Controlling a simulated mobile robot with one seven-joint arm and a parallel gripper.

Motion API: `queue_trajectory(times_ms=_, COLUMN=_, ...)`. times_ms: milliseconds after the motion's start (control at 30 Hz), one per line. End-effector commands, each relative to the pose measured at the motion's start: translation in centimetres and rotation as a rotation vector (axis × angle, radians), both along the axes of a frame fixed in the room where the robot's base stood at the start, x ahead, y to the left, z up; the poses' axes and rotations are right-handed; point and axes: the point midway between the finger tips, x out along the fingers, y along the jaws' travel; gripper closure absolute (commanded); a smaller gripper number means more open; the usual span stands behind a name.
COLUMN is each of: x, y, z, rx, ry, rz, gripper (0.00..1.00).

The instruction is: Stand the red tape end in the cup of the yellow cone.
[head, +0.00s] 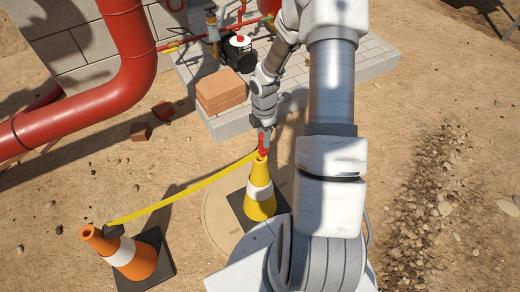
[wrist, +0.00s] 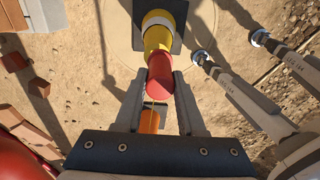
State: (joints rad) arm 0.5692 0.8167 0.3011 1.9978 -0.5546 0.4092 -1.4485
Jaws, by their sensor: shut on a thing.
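The yellow cone (head: 260,201) with a white band stands upright on a dark base. My gripper (head: 265,130) is directly above it, pointing down. It is shut on the red tape end (head: 263,146), a red cylinder that also shows between the fingers in the wrist view (wrist: 160,76). The red end's lower part meets the top of the yellow cone (wrist: 157,37). I cannot tell if it is inside the cup or just above it, as the cup is hidden. The yellow tape (head: 185,188) runs from the red end to the orange cone (head: 133,258).
The orange cone stands at the lower left on a dark base. A brick stack (head: 220,90) and a black pump (head: 238,54) sit on the paved slab (head: 190,67) behind. A red pipe (head: 110,100) curves at the left. Open dirt lies to the right.

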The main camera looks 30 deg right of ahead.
Motion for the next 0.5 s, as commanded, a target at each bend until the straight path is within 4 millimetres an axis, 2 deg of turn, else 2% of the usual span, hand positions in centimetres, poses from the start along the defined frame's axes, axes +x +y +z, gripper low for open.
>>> queue_trajectory(times_ms=233, x=0.5, y=0.9, z=-1.4, rx=-0.001, ry=0.000, rz=-0.002, gripper=1.00)
queue_trajectory(times_ms=400, x=0.5, y=1.0, z=-4.1, rx=0.000, ry=0.002, rz=0.000, gripper=1.00)
queue_trajectory(times_ms=500, x=0.5, y=0.9, z=-4.8, rx=-0.001, ry=0.000, rz=-0.001, gripper=1.00)
